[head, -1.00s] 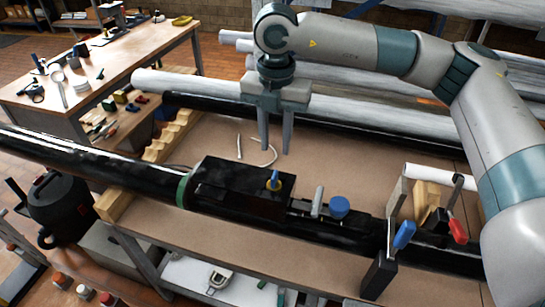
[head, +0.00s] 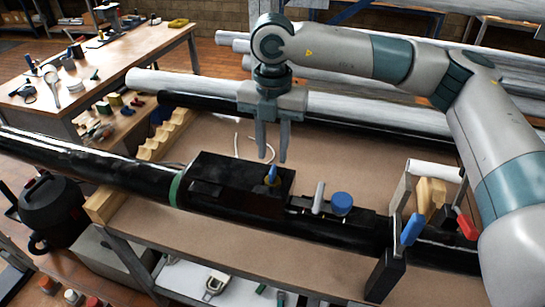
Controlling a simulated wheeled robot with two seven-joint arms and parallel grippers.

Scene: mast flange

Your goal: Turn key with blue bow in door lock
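The key with the blue bow (head: 271,173) stands upright on a black box-shaped housing (head: 215,172), which sits on a long black mast tube (head: 70,152) in the middle of the bench. I cannot tell how deep the key sits. My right gripper (head: 273,159) points down from above. Its two grey fingers are apart with nothing between them, and their tips are just above the blue bow, seemingly a small gap away. No door shows; the housing is where the key stands. My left gripper is not in view.
Right of the housing are a grey lever (head: 319,197) and a blue round knob (head: 341,203). Clamps with a blue handle (head: 412,229) and a red handle (head: 467,227) stand farther right. Pale wires (head: 252,152) lie behind the gripper. The brown bench top (head: 340,165) is mostly clear behind the housing.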

